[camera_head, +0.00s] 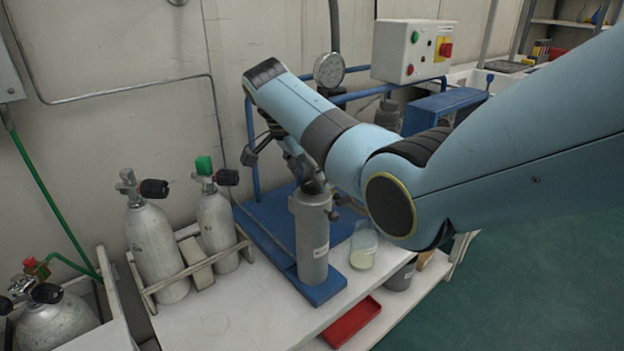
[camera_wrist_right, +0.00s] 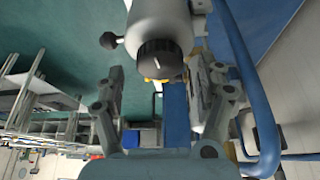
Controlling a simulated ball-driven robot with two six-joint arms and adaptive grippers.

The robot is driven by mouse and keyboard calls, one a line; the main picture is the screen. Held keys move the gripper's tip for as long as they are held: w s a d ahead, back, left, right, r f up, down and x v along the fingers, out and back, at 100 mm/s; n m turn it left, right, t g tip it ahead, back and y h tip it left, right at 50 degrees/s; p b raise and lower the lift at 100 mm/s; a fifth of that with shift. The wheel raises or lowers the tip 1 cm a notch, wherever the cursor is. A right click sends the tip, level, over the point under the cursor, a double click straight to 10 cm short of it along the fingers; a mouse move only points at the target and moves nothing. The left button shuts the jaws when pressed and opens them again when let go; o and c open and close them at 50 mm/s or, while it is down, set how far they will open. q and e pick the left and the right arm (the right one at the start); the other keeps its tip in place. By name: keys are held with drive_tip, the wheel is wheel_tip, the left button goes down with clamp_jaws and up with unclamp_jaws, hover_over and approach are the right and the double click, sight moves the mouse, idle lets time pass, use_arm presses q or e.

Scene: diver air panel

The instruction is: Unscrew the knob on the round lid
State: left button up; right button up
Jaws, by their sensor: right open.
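A grey cylinder-shaped canister (camera_head: 312,240) stands upright on a blue base plate in the head view. In the right wrist view its pale rounded top (camera_wrist_right: 160,20) shows with a black ribbed knob (camera_wrist_right: 162,60) bearing a white mark. A small dark side handle (camera_wrist_right: 108,40) sticks out to the left there. My right gripper (camera_wrist_right: 160,78) is open, with one finger on each side of the knob's line in the wrist view. I cannot tell if a finger touches it. In the head view my right gripper (camera_head: 283,145) is partly hidden by its arm, above and behind the canister. My left gripper is not in view.
Two grey cylinders (camera_head: 158,245) with valves stand in a rack at left. A blue tube frame with a pressure gauge (camera_head: 329,69) rises behind the arm. A control box (camera_head: 413,50) is at the back. A jar (camera_head: 363,246) stands right of the canister; a red tray (camera_head: 351,322) lies lower.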

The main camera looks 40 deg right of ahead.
drive_tip(key=shift+d+f, duration=0.3)
drive_tip(key=shift+f, duration=0.3)
drive_tip(key=c, duration=1.2)
drive_tip(key=shift+o, duration=0.2)
drive_tip(key=shift+r+p, duration=0.15)
drive_tip(key=shift+p, duration=0.3)
drive_tip(key=n+t+p, duration=0.1)
drive_tip(key=n+p, duration=0.3)
drive_tip(key=p, duration=0.1)
drive_tip(key=n+t+y+p, duration=0.1)
drive_tip(key=n+t+p, duration=0.1)
drive_tip(key=n+p, duration=0.2)
drive_tip(key=shift+r+p, duration=0.15)
drive_tip(key=shift+p, duration=0.45)
drive_tip(key=n+t+y+p, duration=0.1)
drive_tip(key=n+p, duration=0.1)
drive_tip(key=n, duration=0.1)
drive_tip(key=shift+n+p, duration=0.35)
drive_tip(key=shift+n, duration=0.05)
drive_tip(key=shift+n+y+p, duration=0.8)
drive_tip(key=shift+n+p, duration=0.05)
drive_tip(key=shift+n, duration=1.05)
drive_tip(key=shift+f, duration=0.2)
